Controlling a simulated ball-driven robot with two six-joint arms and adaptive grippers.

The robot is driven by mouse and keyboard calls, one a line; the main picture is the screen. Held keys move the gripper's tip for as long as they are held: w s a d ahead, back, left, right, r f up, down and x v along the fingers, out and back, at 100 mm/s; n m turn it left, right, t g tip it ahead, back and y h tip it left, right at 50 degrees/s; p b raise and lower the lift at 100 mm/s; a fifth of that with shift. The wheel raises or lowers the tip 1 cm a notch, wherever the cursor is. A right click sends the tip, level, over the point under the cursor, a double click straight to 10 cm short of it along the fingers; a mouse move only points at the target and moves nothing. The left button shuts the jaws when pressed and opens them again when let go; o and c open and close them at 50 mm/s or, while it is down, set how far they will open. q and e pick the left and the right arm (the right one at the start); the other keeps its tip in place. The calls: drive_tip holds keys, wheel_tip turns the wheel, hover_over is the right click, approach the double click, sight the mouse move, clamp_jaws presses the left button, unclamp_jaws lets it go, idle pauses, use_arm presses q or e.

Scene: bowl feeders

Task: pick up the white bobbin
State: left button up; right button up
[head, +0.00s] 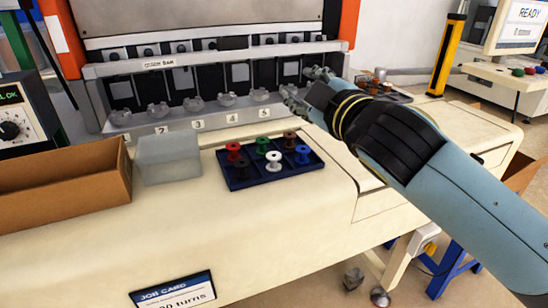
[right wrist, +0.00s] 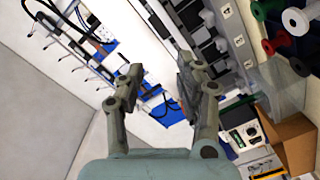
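The white bobbin (head: 273,161) stands in the front middle compartment of a dark blue tray (head: 240,184) on the bench. My right gripper (head: 304,84) is open and empty, up and to the right of the tray, in front of the machine. In the right wrist view its two fingers (right wrist: 160,75) are well apart with nothing between them. My left gripper is not in view.
Red (head: 233,151), green (head: 263,145), brown (head: 290,140) and blue (head: 303,154) bobbins share the tray. A translucent box (head: 168,160) and a cardboard box (head: 60,188) stand to its left. The winding machine (head: 200,70) rises behind. The bench right of the tray is clear.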

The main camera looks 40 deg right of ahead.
drive_tip(key=w+a+r+n+t+y, duration=0.2)
drive_tip(key=a+r+n+t+y, duration=0.15)
drive_tip(key=r+n, duration=0.25)
drive_tip(key=w+a+r+n+t+y, duration=0.2)
drive_tip(key=a+r+n+y, duration=0.1)
drive_tip(key=r+n+y, duration=0.15)
drive_tip(key=a+r+n+g+y, duration=0.25)
drive_tip(key=a+n+y, duration=0.35)
drive_tip(key=n, duration=0.4)
drive_tip(key=n+g+h, duration=0.6)
drive_tip(key=n+g, duration=1.1)
drive_tip(key=n, duration=0.1)
approach(275, 155)
drive_tip(key=p+x, duration=0.1)
drive_tip(key=x, duration=0.2)
drive_tip(key=shift+w+a+f, duration=0.1)
drive_tip(key=shift+w+f, duration=0.1)
drive_tip(key=shift+f, duration=0.1)
drive_tip(key=p+x, duration=0.1)
drive_tip(key=x, duration=0.4)
drive_tip(key=shift+s+a+p, duration=0.1)
drive_tip(key=shift+s+p, duration=0.05)
drive_tip(key=shift+p, duration=0.2)
drive_tip(key=shift+f, duration=0.4)
drive_tip(key=c, duration=0.6)
